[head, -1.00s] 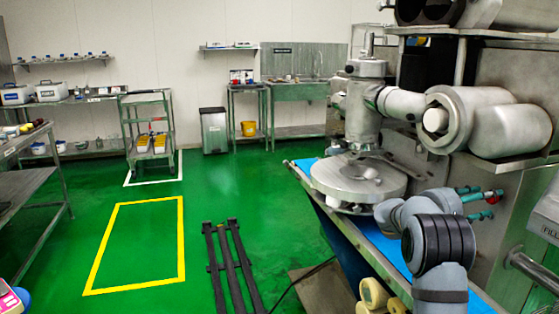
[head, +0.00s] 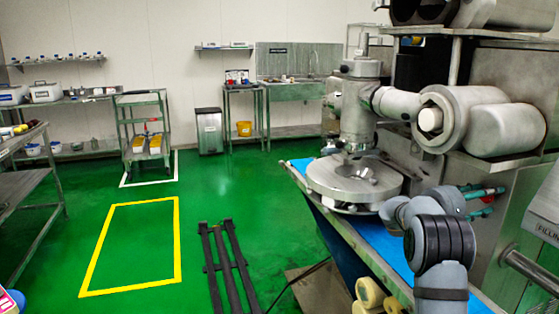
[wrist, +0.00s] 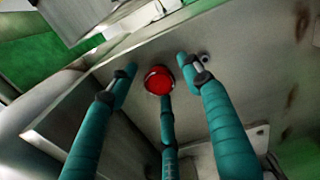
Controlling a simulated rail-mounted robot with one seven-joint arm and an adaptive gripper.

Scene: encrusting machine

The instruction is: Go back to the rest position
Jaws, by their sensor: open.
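My gripper (head: 486,200) has teal fingers and is in front of the encrusting machine's metal side panel (head: 515,195), right of the round turntable (head: 354,180). In the wrist view, the three fingers of my gripper (wrist: 160,78) are spread apart with nothing held between them. A round red button (wrist: 159,80) shows between the fingertips against the metal panel (wrist: 225,50). I cannot tell whether a finger touches it.
The machine's blue conveyor belt (head: 385,243) runs below my arm. Cream rollers (head: 369,292) sit by its front edge. A dark rack (head: 228,265) lies on the green floor near a yellow outline (head: 179,240). The floor in the middle is clear.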

